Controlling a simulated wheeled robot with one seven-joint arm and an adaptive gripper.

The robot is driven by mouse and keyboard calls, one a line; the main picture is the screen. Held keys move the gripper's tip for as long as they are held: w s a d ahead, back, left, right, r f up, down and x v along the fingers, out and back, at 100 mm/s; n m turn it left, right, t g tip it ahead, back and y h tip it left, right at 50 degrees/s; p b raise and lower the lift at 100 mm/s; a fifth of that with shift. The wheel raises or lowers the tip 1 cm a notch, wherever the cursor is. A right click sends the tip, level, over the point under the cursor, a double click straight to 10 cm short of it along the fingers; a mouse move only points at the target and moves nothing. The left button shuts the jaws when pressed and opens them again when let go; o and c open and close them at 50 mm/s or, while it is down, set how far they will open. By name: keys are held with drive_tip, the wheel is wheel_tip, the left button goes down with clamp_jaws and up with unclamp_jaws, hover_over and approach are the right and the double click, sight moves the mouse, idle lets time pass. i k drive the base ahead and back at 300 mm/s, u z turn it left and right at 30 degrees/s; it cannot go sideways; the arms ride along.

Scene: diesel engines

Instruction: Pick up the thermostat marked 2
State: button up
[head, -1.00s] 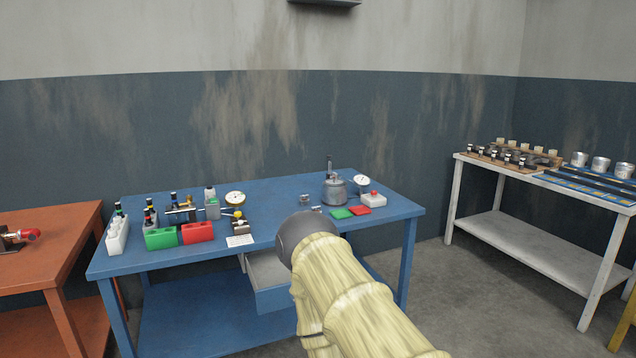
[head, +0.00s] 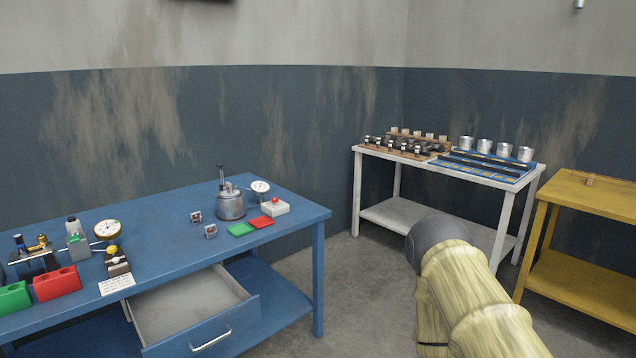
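Two small metal pieces stand on the blue table (head: 165,235), one at the back (head: 196,217) and one nearer the front (head: 210,231). They may be thermostats, but they are too small for me to read any mark. They stand left of a grey metal pot (head: 231,205) and the green pad (head: 241,229). My arm shows at the lower right, covered in a pale yellow sleeve with a dark round joint. My gripper is not visible in this view, and nothing shows what it holds.
An open grey drawer (head: 190,305) sticks out from the blue table's front. A red pad (head: 261,222), a white box with a red button (head: 275,207) and a gauge (head: 260,187) stand near the pot. A white table (head: 350,152) and a yellow table (head: 600,195) stand right.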

sight(229, 187)
drive_tip(key=z, duration=0.4)
drive_tip(key=i, duration=1.65)
drive_tip(key=u, duration=0.7)
